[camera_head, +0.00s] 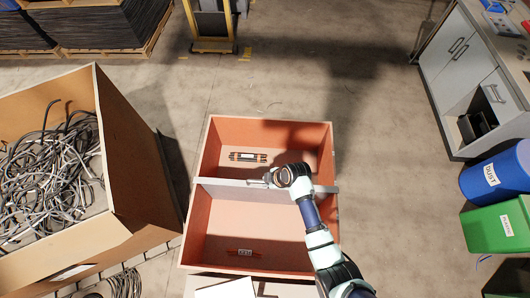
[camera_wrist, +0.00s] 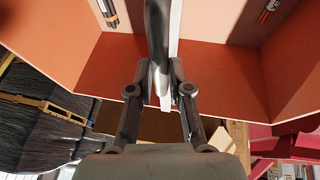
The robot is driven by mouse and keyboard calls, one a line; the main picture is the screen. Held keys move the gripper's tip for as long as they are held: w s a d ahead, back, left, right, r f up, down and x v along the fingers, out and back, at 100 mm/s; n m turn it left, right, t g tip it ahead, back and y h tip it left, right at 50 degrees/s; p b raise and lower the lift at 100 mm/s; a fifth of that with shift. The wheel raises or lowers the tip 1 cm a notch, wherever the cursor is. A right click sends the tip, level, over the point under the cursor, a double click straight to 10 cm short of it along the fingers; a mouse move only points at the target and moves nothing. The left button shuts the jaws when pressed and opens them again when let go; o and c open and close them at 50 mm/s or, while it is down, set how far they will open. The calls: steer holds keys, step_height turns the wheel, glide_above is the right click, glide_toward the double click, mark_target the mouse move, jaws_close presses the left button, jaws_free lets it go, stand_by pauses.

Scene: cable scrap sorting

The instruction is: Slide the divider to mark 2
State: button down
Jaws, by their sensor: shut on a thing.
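The divider (camera_head: 222,184) is a light grey bar lying across an open orange box (camera_head: 268,119). It splits the box into a far and a near compartment and reaches over the right wall. My gripper (camera_head: 268,178) is at the middle of the divider, shut on it. In the wrist view the fingers (camera_wrist: 159,75) stand on either side of a dark grey rounded part, with the divider's pale edge (camera_wrist: 175,28) beside it. My wrist hides part of the divider in the head view. I cannot make out mark 2 or any other mark.
A dark labelled bundle (camera_head: 236,155) lies in the far compartment and a reddish labelled bundle (camera_head: 243,253) in the near one. A large crate (camera_head: 130,170) of tangled cables stands left. Blue (camera_head: 500,172) and green (camera_head: 490,218) bins stand right. Floor beyond the box is open.

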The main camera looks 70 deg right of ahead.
steer(key=c, duration=1.1)
jaws_free()
steer(key=shift+d, duration=0.1)
steer(key=v, duration=1.2)
steer(key=shift+w, duration=0.1)
